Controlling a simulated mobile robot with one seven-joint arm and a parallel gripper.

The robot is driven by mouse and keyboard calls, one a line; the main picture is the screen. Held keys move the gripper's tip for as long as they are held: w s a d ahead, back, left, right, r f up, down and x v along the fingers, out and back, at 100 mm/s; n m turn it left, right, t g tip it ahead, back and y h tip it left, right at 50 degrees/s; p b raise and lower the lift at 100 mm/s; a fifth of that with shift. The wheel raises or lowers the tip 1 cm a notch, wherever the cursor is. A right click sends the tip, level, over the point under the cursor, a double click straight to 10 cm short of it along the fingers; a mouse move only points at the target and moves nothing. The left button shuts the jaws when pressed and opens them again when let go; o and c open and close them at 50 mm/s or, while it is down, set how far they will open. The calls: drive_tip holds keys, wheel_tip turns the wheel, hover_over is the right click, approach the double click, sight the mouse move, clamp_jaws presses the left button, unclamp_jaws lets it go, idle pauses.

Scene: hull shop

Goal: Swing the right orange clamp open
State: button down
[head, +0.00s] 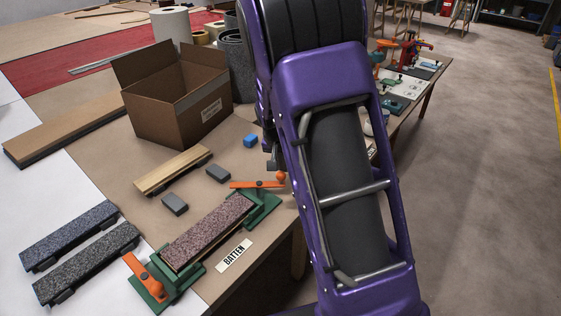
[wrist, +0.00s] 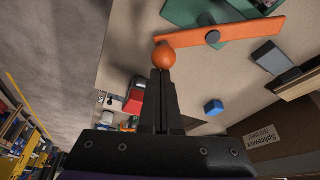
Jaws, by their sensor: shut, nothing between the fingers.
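The right orange clamp (head: 255,184) is a flat orange lever on a green base (head: 262,208), at the far end of a speckled batten (head: 208,232). Its round orange knob (head: 281,177) shows beside my arm. In the wrist view the lever (wrist: 245,32) runs right from the knob (wrist: 164,57) past a dark pivot bolt (wrist: 213,38). My gripper (wrist: 162,73) is shut and empty, its fingertips right at the knob; I cannot tell whether they touch. The left orange clamp (head: 147,277) sits on its own green base at the batten's near end. My arm hides much of the head view.
An open cardboard box (head: 185,110) stands behind. A wooden strip (head: 173,170), grey blocks (head: 218,174) and a blue block (head: 250,141) lie near the clamp. Two dark speckled strips (head: 70,235) lie at left. Floor is open to the right (head: 480,180).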

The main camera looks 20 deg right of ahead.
drive_tip(key=s+m, duration=0.1)
drive_tip(key=m+p, duration=0.1)
drive_tip(key=shift+s+a+r+m+g+h, duration=0.1)
drive_tip(key=shift+s+a+m+g+h, duration=0.2)
drive_tip(key=shift+s+m+h, duration=0.1)
drive_tip(key=shift+s+a+m+g+h+p, duration=0.15)
drive_tip(key=shift+s+a+m+g+p, duration=0.1)
drive_tip(key=shift+s+m+p, duration=0.45)
drive_tip(key=shift+s+a+m+g+h+p, duration=0.15)
drive_tip(key=shift+s+a+m+p, duration=0.2)
drive_tip(key=shift+m, duration=0.55)
drive_tip(key=shift+s, duration=0.1)
drive_tip(key=shift+d, duration=0.1)
wheel_tip(320, 180, up, 10)
drive_tip(key=p, duration=0.1)
drive_tip(key=shift+d, duration=0.15)
